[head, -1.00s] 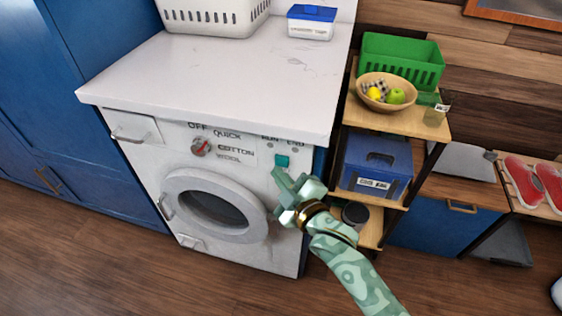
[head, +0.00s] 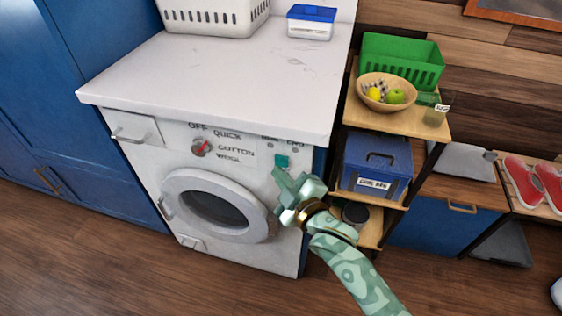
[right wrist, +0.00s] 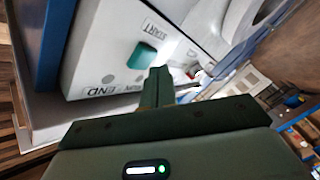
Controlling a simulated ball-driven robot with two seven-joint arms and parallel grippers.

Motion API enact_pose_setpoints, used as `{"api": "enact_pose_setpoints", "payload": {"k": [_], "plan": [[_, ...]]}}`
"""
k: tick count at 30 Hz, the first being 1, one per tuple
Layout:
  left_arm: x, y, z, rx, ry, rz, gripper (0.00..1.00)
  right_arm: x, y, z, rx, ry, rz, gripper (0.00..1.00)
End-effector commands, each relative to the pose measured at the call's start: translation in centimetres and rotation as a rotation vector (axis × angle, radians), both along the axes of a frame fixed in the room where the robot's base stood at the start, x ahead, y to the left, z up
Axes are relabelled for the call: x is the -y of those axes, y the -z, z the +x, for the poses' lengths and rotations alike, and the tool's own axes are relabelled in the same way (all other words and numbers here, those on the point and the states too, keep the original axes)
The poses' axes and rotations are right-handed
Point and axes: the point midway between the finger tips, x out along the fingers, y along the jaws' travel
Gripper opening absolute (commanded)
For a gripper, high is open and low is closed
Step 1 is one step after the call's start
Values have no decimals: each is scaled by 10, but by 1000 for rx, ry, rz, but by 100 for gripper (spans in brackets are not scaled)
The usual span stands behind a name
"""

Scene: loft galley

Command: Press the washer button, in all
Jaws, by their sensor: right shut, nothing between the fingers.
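The white washer (head: 145,175) stands under a pale countertop, its round door (head: 170,190) shut. Its green button (head: 282,161) is at the right end of the control panel, below the RUN and END labels. In the right wrist view the green button (right wrist: 142,54) shows beside the START label. My right gripper (head: 276,171) is shut and empty, with its fingertips just below and in front of the button. In the right wrist view its closed fingers (right wrist: 160,75) point toward the panel near the button; I cannot tell whether they touch it. My left gripper is not in view.
A dial (head: 201,148) sits on the panel left of the button. A wooden shelf (head: 423,127) with a fruit bowl (head: 365,101), a green basket (head: 420,72) and a blue box (head: 360,158) stands close to the right of the washer. The countertop front is clear.

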Motion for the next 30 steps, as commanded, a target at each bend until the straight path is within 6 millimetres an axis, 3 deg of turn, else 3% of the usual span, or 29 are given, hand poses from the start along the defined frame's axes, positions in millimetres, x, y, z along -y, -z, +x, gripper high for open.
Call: {"api": "enact_pose_setpoints", "payload": {"k": [30], "plan": [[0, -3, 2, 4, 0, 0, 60, 4, -1, 11, 1, -1, -1, 0]]}}
